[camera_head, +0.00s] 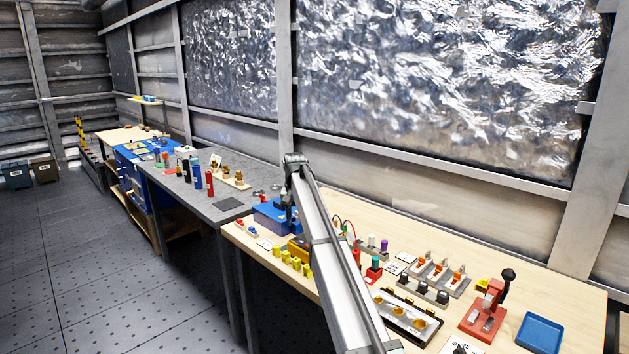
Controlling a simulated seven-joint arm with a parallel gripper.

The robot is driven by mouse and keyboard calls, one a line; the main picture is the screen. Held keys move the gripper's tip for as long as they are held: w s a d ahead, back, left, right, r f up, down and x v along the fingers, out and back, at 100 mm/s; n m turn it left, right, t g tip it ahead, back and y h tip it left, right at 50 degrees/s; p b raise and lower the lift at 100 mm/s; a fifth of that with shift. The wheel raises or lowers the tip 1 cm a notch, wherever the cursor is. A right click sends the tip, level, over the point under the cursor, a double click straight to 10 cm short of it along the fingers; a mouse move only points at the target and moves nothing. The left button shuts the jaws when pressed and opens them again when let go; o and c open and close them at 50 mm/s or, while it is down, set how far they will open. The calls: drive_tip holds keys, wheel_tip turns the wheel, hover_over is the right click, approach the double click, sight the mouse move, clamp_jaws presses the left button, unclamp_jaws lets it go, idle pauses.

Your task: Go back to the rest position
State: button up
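My arm reaches from the bottom of the view up over the wooden workbench (455,258), with its elbow high near the wall. My gripper (289,217) is a small dark shape pointing down beside the blue box (270,213). Its fingers are too small and partly hidden by the arm, so I cannot tell whether they are open, shut or holding something. I also cannot tell whether it touches the box.
Yellow parts (292,262), a red press (483,312) with a black knob, a blue tray (540,332) and a silver fixture (405,315) crowd the bench. A grey table (232,204) with bottles adjoins it at left. The floor (90,270) left is clear.

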drive_tip(key=s+a+f+n+t, duration=0.1)
drive_tip(key=s+a+f+n, duration=0.2)
drive_tip(key=s+a+f, duration=0.7)
drive_tip(key=s+f+n, duration=0.2)
drive_tip(key=s+f, duration=1.3)
drive_tip(key=f, duration=0.2)
drive_tip(key=s+d+f+m+g, duration=0.2)
drive_tip(key=s+d+f+g, duration=0.2)
drive_tip(key=s+d+f, duration=1.9)
drive_tip(key=s+d+f+m+g, duration=0.1)
drive_tip(key=s+d+f, duration=0.1)
drive_tip(key=s, duration=0.7)
drive_tip(key=s+d+f+g, duration=0.2)
drive_tip(key=s+d, duration=0.3)
drive_tip(key=s, duration=0.3)
drive_tip(key=s+d+f+m+g, duration=0.1)
drive_tip(key=s+d+f, duration=0.2)
drive_tip(key=s, duration=0.6)
drive_tip(key=shift+s+d+f+m, duration=0.2)
drive_tip(key=shift+s+f+m, duration=0.1)
drive_tip(key=shift+f, duration=0.25)
